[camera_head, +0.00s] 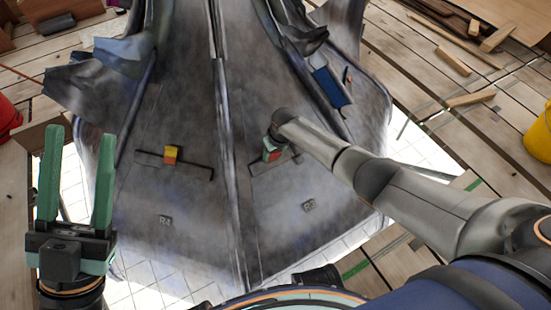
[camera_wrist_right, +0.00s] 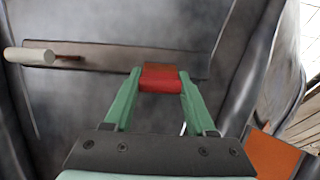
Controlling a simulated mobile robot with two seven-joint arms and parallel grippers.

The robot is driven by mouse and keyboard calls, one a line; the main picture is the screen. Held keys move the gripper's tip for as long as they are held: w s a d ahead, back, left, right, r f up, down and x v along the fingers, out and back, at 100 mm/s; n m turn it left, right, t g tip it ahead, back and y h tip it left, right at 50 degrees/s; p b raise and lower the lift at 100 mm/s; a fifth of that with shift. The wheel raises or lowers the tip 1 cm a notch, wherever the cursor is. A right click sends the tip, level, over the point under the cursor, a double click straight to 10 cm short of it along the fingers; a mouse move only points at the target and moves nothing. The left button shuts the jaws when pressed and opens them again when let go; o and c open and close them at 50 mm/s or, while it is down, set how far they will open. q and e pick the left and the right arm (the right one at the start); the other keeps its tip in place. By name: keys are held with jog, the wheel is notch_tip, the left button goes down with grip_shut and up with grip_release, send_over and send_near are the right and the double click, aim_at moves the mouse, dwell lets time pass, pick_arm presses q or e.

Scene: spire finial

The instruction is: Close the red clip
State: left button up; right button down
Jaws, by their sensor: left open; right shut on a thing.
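The red clip (camera_wrist_right: 161,78) sits on a dark flat bar (camera_wrist_right: 110,58) on the grey spire panel in the right wrist view. My right gripper (camera_wrist_right: 160,80) is shut on it, with a green fingertip at each side. In the head view my right gripper (camera_head: 272,153) is at the bar on the right-hand panel, where the clip is mostly hidden by the fingers and arm. My left gripper (camera_head: 79,140) is open and empty at the left, fingers pointing up, apart from the spire. How far the clip is closed cannot be told.
A yellow and red block (camera_head: 171,154) sits on a similar bar on the left-hand panel. A pale cylinder (camera_wrist_right: 30,56) on a thin rod is left of the clip. A raised ridge (camera_head: 230,150) divides the panels. A yellow bucket (camera_head: 540,135) and loose planks lie at the right.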

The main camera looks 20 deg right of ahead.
pick_arm(q)
jog(key=shift+w+d+f+b, duration=0.15)
jog(key=shift+f+b, duration=0.65)
jog(key=shift+f, duration=0.4)
pick_arm(e)
jog(key=shift+w+a+g, duration=0.1)
jog(key=shift+w+g, duration=0.15)
jog(key=shift+g, duration=0.35)
pick_arm(q)
jog(key=shift+y, duration=0.3)
pick_arm(e)
jog(key=shift+c, duration=1.1)
grip_release()
jog(key=shift+r, duration=0.1)
pick_arm(q)
notch_tip(320, 180, up, 10)
jog(key=a+p, duration=0.1)
jog(key=p, duration=0.8)
jog(key=shift+s+r+t+p, duration=0.15)
jog(key=shift+s+t+p, duration=0.1)
jog(key=shift+t+p, duration=0.05)
pick_arm(e)
notch_tip(320, 180, up, 12)
jog(key=s, duration=0.2)
jog(key=shift+d, duration=0.25)
